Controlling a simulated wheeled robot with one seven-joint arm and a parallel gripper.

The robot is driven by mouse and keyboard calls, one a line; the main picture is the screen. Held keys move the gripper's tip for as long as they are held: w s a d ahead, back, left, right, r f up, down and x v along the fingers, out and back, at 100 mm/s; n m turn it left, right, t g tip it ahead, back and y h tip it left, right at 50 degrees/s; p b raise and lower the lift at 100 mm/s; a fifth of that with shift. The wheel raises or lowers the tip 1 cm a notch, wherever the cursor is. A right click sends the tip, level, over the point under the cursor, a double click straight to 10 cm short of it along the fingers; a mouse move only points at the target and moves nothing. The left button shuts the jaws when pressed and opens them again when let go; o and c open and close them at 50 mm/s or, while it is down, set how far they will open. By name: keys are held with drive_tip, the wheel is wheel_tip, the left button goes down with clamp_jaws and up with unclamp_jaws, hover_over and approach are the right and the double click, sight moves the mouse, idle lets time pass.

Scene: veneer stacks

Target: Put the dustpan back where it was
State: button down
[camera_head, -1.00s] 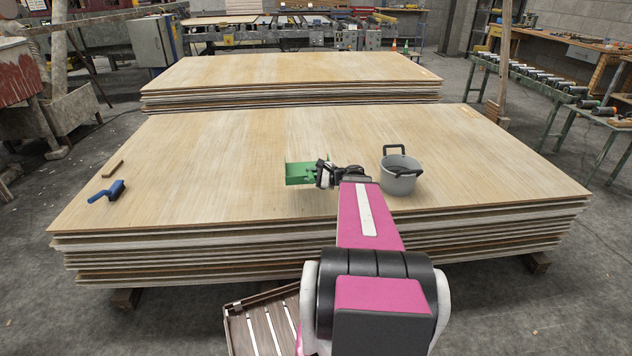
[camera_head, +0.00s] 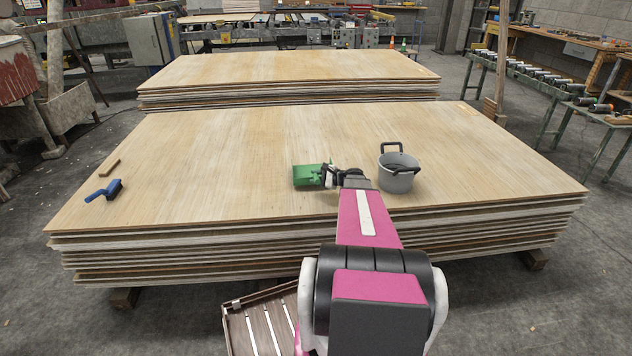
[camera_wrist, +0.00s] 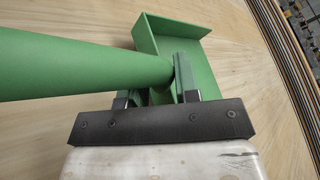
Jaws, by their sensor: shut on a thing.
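The green dustpan (camera_head: 307,175) is at my gripper (camera_head: 329,176), over the middle of the near veneer stack (camera_head: 230,150). In the wrist view the dustpan's pan (camera_wrist: 200,62) lies beyond the fingers, and its thick round handle (camera_wrist: 80,65) runs off to the left. My gripper (camera_wrist: 155,95) is shut on the dustpan close to where handle and pan meet. The dustpan is tilted in the head view. I cannot tell whether it touches the veneer.
A grey pot (camera_head: 398,175) with black handles stands just right of my gripper. A blue brush (camera_head: 104,190) and a small wood strip (camera_head: 109,168) lie at the stack's left. A slatted crate (camera_head: 262,325) is below the near edge. The stack's left middle is clear.

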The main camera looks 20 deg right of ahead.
drive_tip(key=shift+f, duration=0.9)
drive_tip(key=c, duration=0.8)
unclamp_jaws()
drive_tip(key=shift+c, duration=0.2)
drive_tip(key=v, duration=1.2)
